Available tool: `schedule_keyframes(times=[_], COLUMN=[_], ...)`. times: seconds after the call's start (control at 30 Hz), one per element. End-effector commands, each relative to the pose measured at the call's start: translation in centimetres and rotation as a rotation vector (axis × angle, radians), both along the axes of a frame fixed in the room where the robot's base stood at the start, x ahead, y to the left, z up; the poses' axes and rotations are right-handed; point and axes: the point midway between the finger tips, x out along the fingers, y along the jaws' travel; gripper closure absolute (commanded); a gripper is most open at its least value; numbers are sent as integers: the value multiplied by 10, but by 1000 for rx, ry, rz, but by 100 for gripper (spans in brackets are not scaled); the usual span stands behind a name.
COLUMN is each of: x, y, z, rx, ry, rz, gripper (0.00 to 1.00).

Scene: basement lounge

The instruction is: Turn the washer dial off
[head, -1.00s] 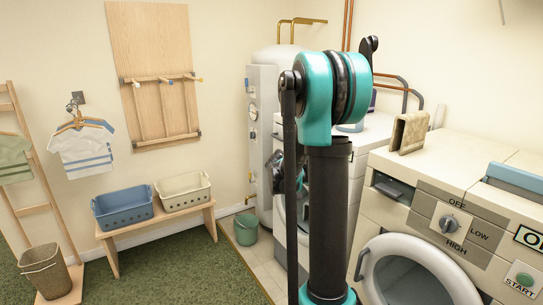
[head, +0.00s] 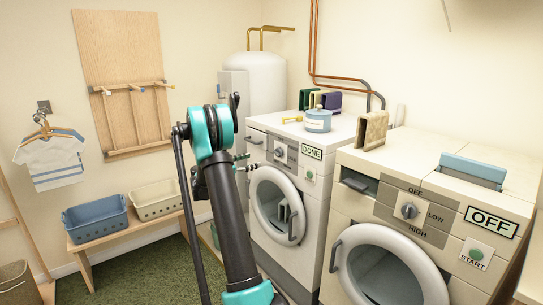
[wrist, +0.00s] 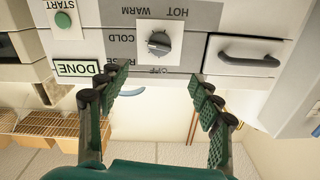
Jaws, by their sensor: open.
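The washer (head: 262,222) is the white machine behind and left of the dryer, with a round door and a "DONE" sign. Its dial (head: 279,152) is a dark grey knob on a white square. In the wrist view, which is upside down, the dial (wrist: 159,43) sits between the labels HOT, WARM, COLD, a partly covered label and OFF. I cannot tell for sure which label its pointer marks. My gripper (wrist: 158,86) is open and empty, its fingers spread to either side below the dial in that picture, apart from the knob.
The dryer (head: 345,185) at right has its own OFF/LOW/HIGH dial (head: 409,211) and an "OFF" sign. A blue-lidded tub (head: 318,121) and boxes stand on the washer. A bench (head: 84,247) with a blue basket (head: 96,217) and a cream basket (head: 157,199) is at left.

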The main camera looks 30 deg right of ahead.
Motion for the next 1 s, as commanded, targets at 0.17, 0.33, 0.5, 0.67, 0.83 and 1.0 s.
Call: schedule_keyframes(times=[0.17,0.33,0.5,0.67,0.83,1.0], x=[2,5,7,9,11,11], y=[-38,-71,-104,-127,-141,-144], z=[0,0,0,0,0,0], rx=[1,1,2,1,2,2], ry=[1,1,1,1,1,1], rz=[-4,-3,-4,-3,-1,-1], gripper=[35,35,35,35,35,35])
